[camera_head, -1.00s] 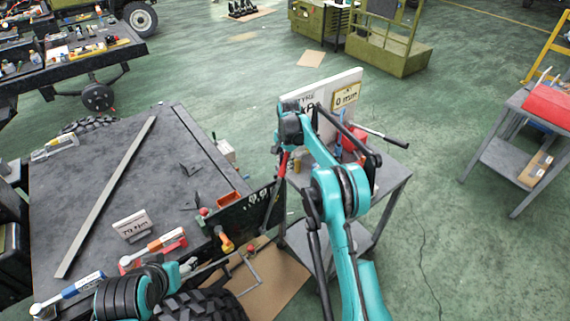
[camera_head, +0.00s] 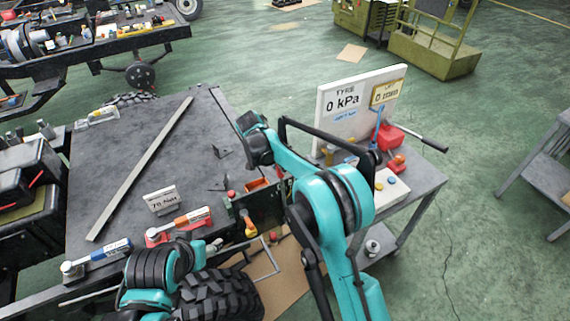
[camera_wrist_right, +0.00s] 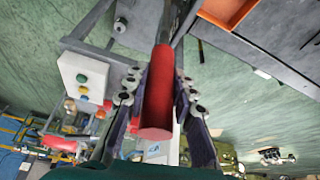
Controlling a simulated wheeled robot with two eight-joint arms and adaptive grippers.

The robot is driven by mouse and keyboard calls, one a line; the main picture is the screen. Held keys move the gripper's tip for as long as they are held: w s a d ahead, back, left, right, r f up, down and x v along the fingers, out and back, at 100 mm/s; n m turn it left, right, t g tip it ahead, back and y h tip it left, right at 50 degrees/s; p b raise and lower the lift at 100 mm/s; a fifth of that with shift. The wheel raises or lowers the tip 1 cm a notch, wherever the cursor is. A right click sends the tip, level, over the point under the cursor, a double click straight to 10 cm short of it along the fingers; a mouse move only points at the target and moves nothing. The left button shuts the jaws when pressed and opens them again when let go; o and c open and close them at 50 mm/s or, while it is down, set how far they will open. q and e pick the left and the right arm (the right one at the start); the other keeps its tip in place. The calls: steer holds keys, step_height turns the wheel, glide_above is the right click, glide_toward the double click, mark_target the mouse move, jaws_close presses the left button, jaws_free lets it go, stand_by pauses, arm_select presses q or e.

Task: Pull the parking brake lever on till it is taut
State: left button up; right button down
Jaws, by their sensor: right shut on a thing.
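The parking brake lever's red grip (camera_wrist_right: 157,100) fills the middle of the right wrist view, and its dark shaft runs up and away from it. The dark fingers of my right gripper (camera_wrist_right: 158,84) lie on both sides of the grip, shut on it. In the head view a bit of red (camera_head: 279,172) shows beside my right wrist; my arm hides most of the lever. The dark panel (camera_head: 258,210) at the bench edge is partly covered too. My left arm is at the lower left over the tyre; its fingers are not clear.
The grey bench (camera_head: 130,150) holds a long bar, a small sign and torque wrenches. A cart (camera_head: 425,172) at right carries a white board (camera_head: 330,124) reading 0 kPa, a button box (camera_head: 388,186) and red items. A treaded tyre (camera_head: 225,292) is below.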

steer(key=c, duration=1.3)
jaws_free()
steer(key=shift+o, duration=0.2)
steer(key=v, duration=1.2)
steer(key=shift+d, duration=0.1)
